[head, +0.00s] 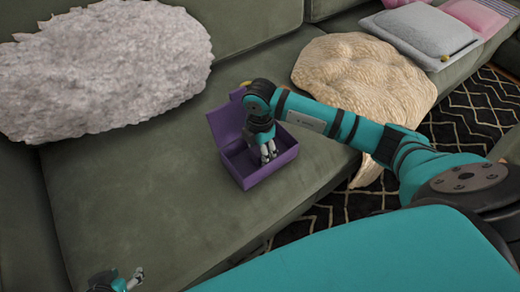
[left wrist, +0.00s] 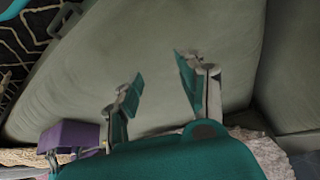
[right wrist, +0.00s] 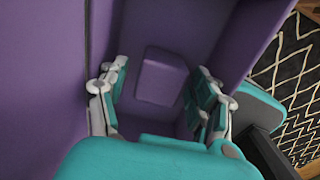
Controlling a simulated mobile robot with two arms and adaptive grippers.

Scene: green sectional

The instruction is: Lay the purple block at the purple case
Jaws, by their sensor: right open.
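The purple case (head: 276,172) stands with its lid up on the green sofa seat. It also shows in the left wrist view (left wrist: 68,136), and its inside fills much of the right wrist view (right wrist: 55,90). The purple block (right wrist: 161,75) lies inside the case, on its floor, and is hidden in the head view. My right gripper (head: 266,158) reaches down into the case. In the right wrist view its spread fingers (right wrist: 158,100) stand either side of the block, with gaps. My left gripper (head: 130,280) is low at the left; its fingers (left wrist: 160,85) are apart and empty.
A fluffy grey cushion (head: 100,70) lies left of the case, and a cream fluffy cushion (head: 365,80) lies to the right. Grey and pink pillows (head: 425,35) are further back. A black patterned rug (head: 470,110) covers the floor. The seat in front of the case is clear.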

